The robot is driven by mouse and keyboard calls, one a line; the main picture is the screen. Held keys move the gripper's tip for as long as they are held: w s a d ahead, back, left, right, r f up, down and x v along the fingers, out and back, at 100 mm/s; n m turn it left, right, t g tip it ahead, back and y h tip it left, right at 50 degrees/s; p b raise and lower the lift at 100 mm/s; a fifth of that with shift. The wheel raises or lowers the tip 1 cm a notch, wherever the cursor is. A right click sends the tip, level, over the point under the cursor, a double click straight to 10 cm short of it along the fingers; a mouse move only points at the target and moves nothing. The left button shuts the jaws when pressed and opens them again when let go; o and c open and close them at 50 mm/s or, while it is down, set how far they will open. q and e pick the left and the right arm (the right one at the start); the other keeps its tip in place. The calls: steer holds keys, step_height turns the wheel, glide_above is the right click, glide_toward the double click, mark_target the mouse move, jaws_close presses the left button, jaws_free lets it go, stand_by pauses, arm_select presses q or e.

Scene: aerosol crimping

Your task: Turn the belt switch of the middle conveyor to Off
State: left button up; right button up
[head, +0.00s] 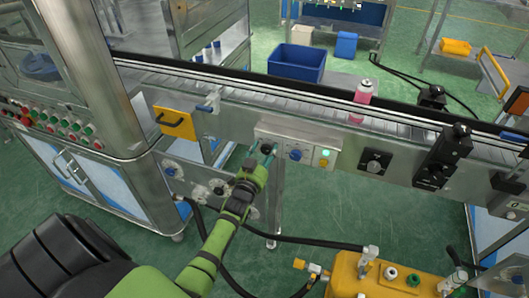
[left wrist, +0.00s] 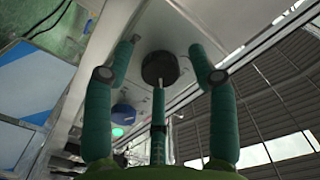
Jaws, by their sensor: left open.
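The middle conveyor (head: 300,107) runs across the head view. On its front is a pale control box (head: 312,143) with a black knob (head: 268,147), a blue knob (head: 295,155) and a lit green light (head: 325,152). Which is the belt switch cannot be read. My left gripper (head: 263,158) is at the black knob. In the left wrist view my left gripper (left wrist: 160,62) is open, its fingers on either side of the black knob (left wrist: 161,68), with visible gaps. The blue knob (left wrist: 123,110) shows beyond the left finger. My right gripper is not in view.
A pink bottle (head: 363,92) stands on the belt. A yellow handle plate (head: 175,122) is left of the box, and black control units (head: 437,160) are to its right. A yellow machine (head: 375,275) with hoses stands below at the front right.

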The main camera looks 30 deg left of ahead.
arm_select(q)
steer(key=c, duration=1.1)
steer(key=shift+c, duration=0.2)
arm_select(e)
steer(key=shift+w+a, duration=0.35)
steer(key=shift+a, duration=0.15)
